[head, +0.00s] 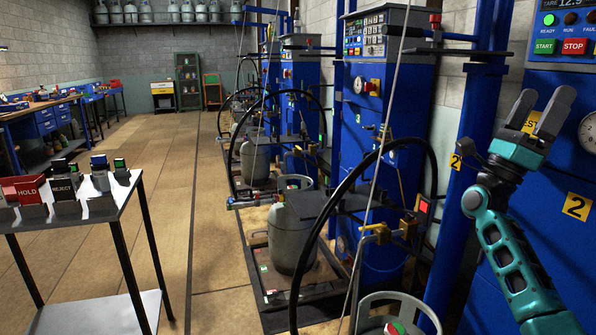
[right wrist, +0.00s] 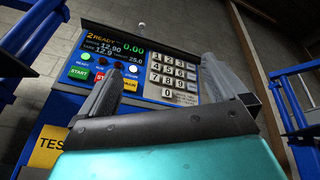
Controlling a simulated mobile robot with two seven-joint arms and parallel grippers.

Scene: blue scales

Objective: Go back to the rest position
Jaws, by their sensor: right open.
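My right gripper (head: 543,96) is raised at the right of the head view, its two grey fingers pointing up and spread apart. Its teal arm comes up from the bottom right corner. Nothing is between the fingers. In the right wrist view the open gripper (right wrist: 158,72) points up at a blue scale panel (right wrist: 140,62) with a lit display, START and STOP buttons and a keypad. In the head view the blue scale cabinet (head: 565,235) with a yellow 2 label stands behind the gripper. I cannot tell the exact gap to it. My left gripper is out of view.
A grey gas cylinder (head: 290,235) stands on a floor scale (head: 262,262), with a black hose arching in front. Another cylinder (head: 392,318) is at the bottom edge. A small table (head: 105,213) with HOLD and REJECT holders is at the left. The wooden floor (head: 165,200) between is clear.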

